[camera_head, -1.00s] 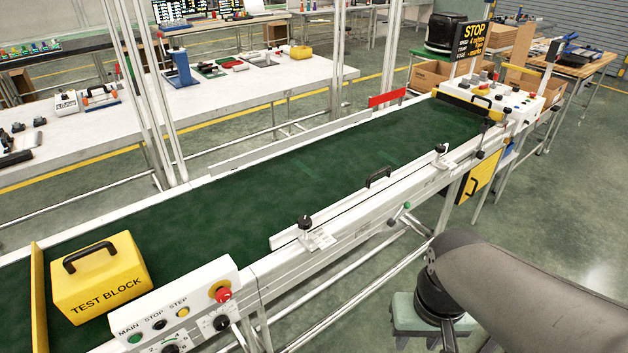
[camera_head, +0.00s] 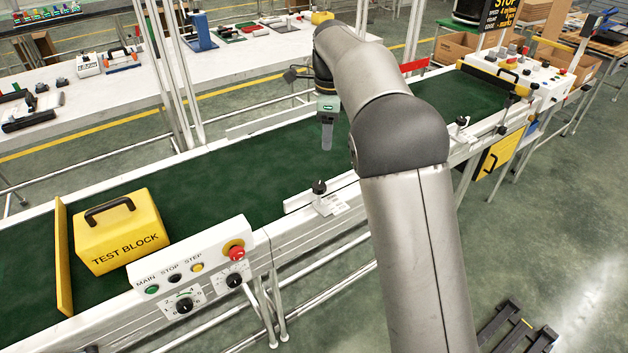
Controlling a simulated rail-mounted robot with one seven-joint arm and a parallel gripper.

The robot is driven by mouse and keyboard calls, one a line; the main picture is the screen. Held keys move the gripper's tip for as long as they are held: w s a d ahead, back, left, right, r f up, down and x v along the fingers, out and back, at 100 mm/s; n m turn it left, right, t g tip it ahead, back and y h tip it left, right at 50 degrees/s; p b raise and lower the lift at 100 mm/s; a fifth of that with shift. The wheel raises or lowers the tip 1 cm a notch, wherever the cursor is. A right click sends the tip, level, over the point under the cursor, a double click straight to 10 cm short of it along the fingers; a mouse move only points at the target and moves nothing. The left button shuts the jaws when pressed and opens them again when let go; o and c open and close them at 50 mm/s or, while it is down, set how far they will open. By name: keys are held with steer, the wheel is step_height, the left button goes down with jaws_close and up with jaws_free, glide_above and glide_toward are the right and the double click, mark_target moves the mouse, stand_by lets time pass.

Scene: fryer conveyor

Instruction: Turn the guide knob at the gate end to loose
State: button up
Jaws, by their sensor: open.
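Two black guide knobs show on the near guide rail of the green conveyor. The nearer knob (camera_head: 319,187) stands upright on a white bracket left of my arm. The farther knob (camera_head: 462,121) is right of my arm, towards the far end. My gripper (camera_head: 327,142) hangs pointing down above the belt (camera_head: 230,180), beyond the nearer knob and apart from it. It is open, seen side-on with its fingers overlapping, and holds nothing visible. My arm hides the rail (camera_head: 300,203) between the two knobs. Neither knob's loose or tight marking can be read.
A yellow test block (camera_head: 120,232) sits on the belt beside a yellow upright plate (camera_head: 64,255). A control panel (camera_head: 190,268) with a red stop button is at the near edge. A second control box (camera_head: 515,80) and a STOP sign (camera_head: 497,12) are at the far end.

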mark_target(319, 185)
steer(key=shift+m, duration=0.5)
steer(key=f, duration=0.6)
steer(key=a+f, duration=0.1)
steer(key=f, duration=0.5)
steer(key=w+a+f, duration=0.1)
steer(key=f, duration=0.4)
steer(key=shift+w+f, duration=0.1)
steer(key=shift+f, duration=0.3)
steer(key=c, duration=1)
